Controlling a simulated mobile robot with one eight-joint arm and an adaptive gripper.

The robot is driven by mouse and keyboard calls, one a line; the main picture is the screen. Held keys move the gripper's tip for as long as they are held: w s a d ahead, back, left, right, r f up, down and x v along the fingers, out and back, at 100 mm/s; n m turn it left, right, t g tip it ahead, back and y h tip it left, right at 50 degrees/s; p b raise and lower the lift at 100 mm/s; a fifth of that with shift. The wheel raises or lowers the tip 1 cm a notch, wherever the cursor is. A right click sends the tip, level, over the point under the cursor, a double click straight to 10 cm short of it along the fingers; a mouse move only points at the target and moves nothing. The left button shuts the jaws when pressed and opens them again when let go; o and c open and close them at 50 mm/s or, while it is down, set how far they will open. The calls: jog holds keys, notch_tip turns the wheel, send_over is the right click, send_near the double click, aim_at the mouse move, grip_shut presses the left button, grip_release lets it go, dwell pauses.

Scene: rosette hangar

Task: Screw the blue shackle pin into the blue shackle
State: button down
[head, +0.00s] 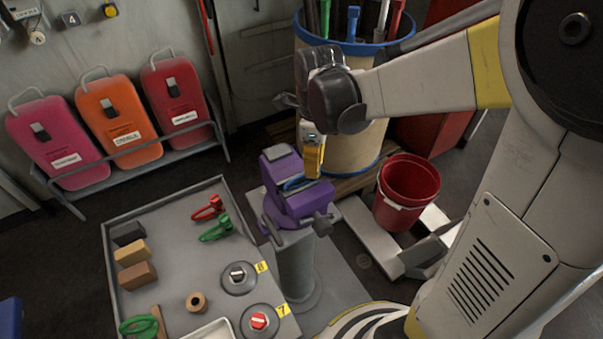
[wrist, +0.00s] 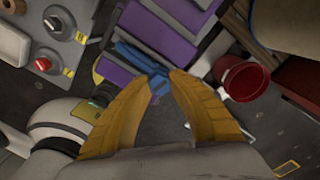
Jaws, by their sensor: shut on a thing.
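The purple vise (head: 290,200) stands on a grey post. The blue shackle (head: 295,184) sits between its jaws, and it also shows in the wrist view (wrist: 135,57). My gripper (head: 313,172) reaches down at the right side of the vise, beside the shackle. In the wrist view its yellow fingers (wrist: 161,88) are shut on the blue shackle pin (wrist: 160,84), with the pin's head between the fingertips. The pin lies up against the shackle's right end. I cannot tell whether its thread is engaged. The fingers hide most of the pin in the head view.
A grey table (head: 180,270) left of the vise holds a red shackle (head: 208,208), a green shackle (head: 216,230), blocks and two knobs. A red bucket (head: 405,195) stands right of the vise. A tan barrel (head: 350,145) with tools is close behind my gripper.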

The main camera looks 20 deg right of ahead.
jog(key=m, duration=0.9)
jog(key=shift+m, duration=0.4)
jog(key=c, duration=1.2)
grip_release()
notch_tip(320, 180, up, 4)
jog(key=p, duration=0.3)
